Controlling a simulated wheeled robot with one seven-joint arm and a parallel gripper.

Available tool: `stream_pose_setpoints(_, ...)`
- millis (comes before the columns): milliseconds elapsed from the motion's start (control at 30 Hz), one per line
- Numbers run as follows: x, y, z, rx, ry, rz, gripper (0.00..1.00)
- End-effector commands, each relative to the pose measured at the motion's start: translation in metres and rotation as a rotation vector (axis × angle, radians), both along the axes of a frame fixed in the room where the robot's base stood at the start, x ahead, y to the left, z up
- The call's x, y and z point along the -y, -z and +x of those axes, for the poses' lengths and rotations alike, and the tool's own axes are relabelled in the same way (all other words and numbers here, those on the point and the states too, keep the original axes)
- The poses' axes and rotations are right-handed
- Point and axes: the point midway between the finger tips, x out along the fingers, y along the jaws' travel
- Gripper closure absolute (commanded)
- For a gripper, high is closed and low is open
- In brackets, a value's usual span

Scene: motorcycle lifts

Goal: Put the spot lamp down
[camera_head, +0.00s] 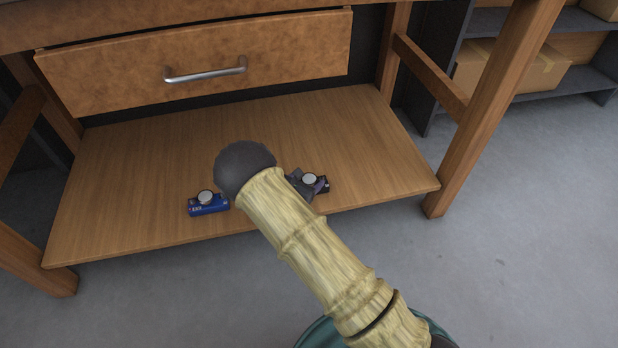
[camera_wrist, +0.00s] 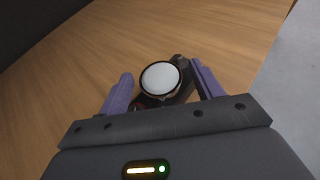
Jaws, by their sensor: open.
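The spot lamp, dark with a round white face (camera_head: 309,179), is on the wooden lower shelf (camera_head: 130,160) of a workbench, near its front edge. In the wrist view the lamp (camera_wrist: 161,79) is between the two purple fingers of my gripper (camera_wrist: 160,74). The fingers are apart, with gaps to the round face on both sides. The lamp seems to rest on the shelf. Its lower body is partly hidden behind the gripper's palm. In the head view my arm hides most of the gripper.
A blue item with a round pale top (camera_head: 207,203) sits on the shelf to the left, near the front edge. A drawer with a metal handle (camera_head: 206,75) is above. Wooden legs (camera_head: 490,120) flank the shelf. Cardboard boxes (camera_head: 520,65) stand on a dark rack at right.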

Motion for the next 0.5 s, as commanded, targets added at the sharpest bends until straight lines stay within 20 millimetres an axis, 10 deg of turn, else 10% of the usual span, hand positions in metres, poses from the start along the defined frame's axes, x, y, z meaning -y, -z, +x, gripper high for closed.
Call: stream_pose_setpoints(500,-0.041,-0.040,-0.077,-0.002,0.001,-0.001,0.34)
